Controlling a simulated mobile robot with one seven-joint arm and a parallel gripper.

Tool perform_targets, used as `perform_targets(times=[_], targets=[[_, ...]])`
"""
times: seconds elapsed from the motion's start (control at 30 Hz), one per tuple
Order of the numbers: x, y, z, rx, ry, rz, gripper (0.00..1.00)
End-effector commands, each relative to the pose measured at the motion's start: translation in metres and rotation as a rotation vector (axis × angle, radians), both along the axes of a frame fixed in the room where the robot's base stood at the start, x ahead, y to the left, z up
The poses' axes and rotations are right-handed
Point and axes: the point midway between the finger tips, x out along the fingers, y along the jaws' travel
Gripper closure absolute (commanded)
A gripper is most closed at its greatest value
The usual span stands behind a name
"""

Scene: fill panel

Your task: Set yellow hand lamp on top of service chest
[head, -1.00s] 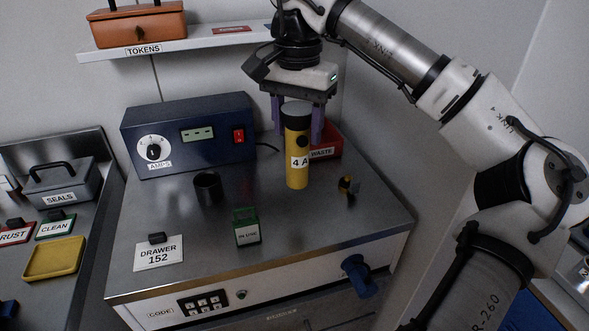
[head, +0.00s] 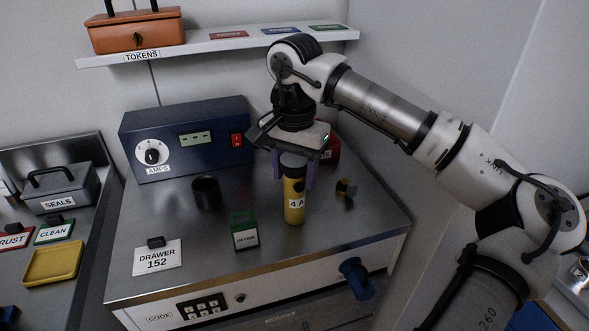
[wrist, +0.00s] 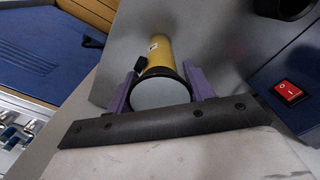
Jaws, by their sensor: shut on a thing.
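The yellow hand lamp (head: 294,205) is an upright yellow cylinder with a dark head and a "4 A" label. It stands at or just above the steel top of the service chest (head: 180,226); I cannot tell whether its base touches. My gripper (head: 294,172) comes down from above, its purple fingers shut on the lamp's upper part. In the wrist view the lamp (wrist: 159,58) sits between the two purple fingers (wrist: 160,92), its pale round end towards the camera. The chest has a white front with a keypad and a blue handle.
On the chest are a blue AMPS unit (head: 188,138), a black cup (head: 206,192), a green "IN USE" stand (head: 244,230), a "DRAWER 152" plate (head: 157,258), a small dark-and-yellow item (head: 346,188) and a red waste bin (head: 330,142), partly hidden. A shelf (head: 230,42) hangs behind.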

Motion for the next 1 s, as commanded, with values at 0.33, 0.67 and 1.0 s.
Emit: perform_targets(times=[0.33, 0.67, 1.0], targets=[[0.000, 0.000, -0.002, 0.000, 0.000, 0.000, 0.26], [0.001, 0.000, 0.013, -0.003, -0.001, -0.001, 0.26], [0.001, 0.000, 0.085, -0.001, -0.002, -0.001, 0.26]])
